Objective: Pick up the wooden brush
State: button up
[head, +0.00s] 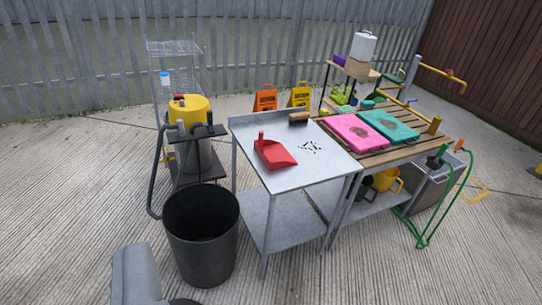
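What looks like the wooden brush (299,118), a small brown block with a darker side, lies near the back right edge of the metal table (300,179). It is small in the head view, so its bristles cannot be made out clearly. A red dustpan (272,152) lies to its left and nearer on the same tabletop. Small dark bits (309,147) are scattered to the right of the dustpan. The fingers of my gripper do not show; only a grey part of my own body shows at the lower left.
A black bin (201,238) stands front left of the table. A yellow vacuum (190,110) with a hose stands behind it. A slatted bench (375,153) with pink and teal pads adjoins the table's right. A green hose stand (448,199) is further right. Concrete in front is clear.

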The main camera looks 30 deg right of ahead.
aim_at(301, 117)
jog(key=u, duration=0.2)
jog(key=k, duration=0.35)
jog(key=z, duration=1.35)
jog(key=i, duration=1.25)
jog(key=z, duration=0.55)
jog(key=i, duration=1.65)
jog(key=u, duration=1.05)
jog(key=i, duration=0.9)
jog(key=u, duration=0.55)
jog(key=k, duration=0.7)
jog(key=u, duration=0.05)
